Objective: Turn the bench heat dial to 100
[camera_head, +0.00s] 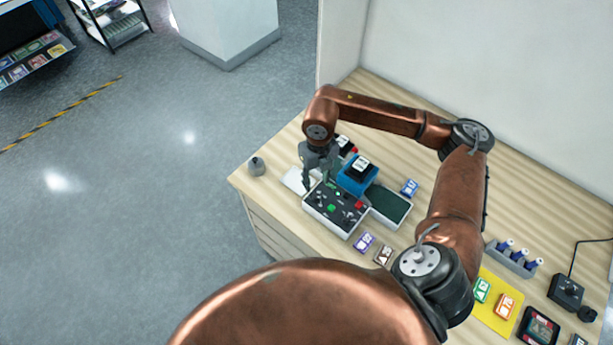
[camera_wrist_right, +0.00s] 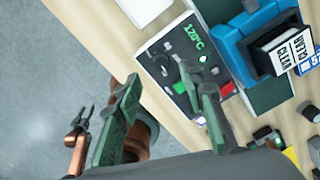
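The dark control panel (camera_head: 322,212) with a pale casing sits on the wooden bench, and it also shows in the right wrist view (camera_wrist_right: 165,72). Its green readout (camera_wrist_right: 195,37) reads 120°C. A green button (camera_wrist_right: 179,87) and a red button (camera_wrist_right: 228,89) are on its face. My right gripper (camera_head: 318,179) is over the panel's far left edge, fingers apart and empty; in the wrist view (camera_wrist_right: 162,78) one finger overlaps the panel and covers part of its controls. I cannot make out the dial clearly. My left gripper (camera_wrist_right: 82,118) shows small at the wrist view's left; its opening is unclear.
A blue device (camera_head: 352,180) with a black-and-white labelled block stands right behind the panel, beside a dark green pad (camera_head: 390,206). Small labelled cartridges lie nearby. My right arm hides part of the bench.

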